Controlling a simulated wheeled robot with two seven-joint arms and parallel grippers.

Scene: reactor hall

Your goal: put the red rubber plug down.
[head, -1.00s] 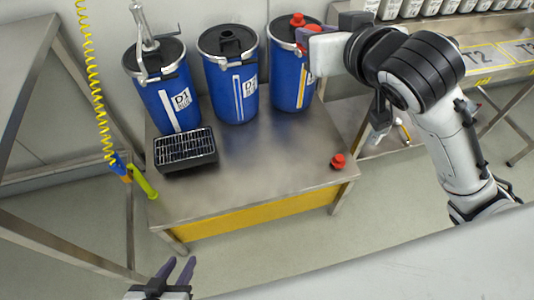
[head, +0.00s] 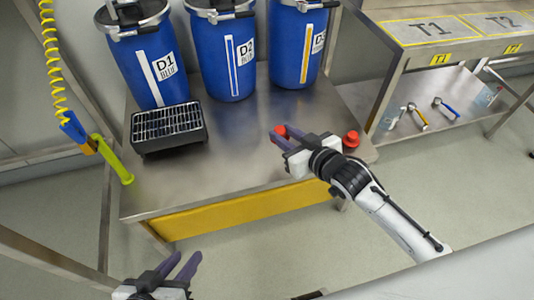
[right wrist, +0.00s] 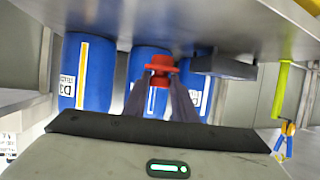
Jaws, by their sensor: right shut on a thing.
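My right gripper (head: 284,139) is shut on a red rubber plug (head: 280,130) over the right middle of the steel table (head: 235,165). In the right wrist view the plug (right wrist: 161,70) sits between the fingertips, close to the table surface. I cannot tell whether it touches the steel. A second red plug (head: 351,139) stands on the table near its right edge, behind my right wrist. My left gripper (head: 180,267) is open and empty in front of the table, at the bottom of the head view.
Blue drums D1 (head: 148,60), D2 (head: 230,55) and D3 (head: 297,45) stand along the table's back. A black gridded tray (head: 168,128) is at its left. The front middle is bare. A shelf bench (head: 440,30) stands at right; a yellow coiled hose (head: 50,50) hangs at left.

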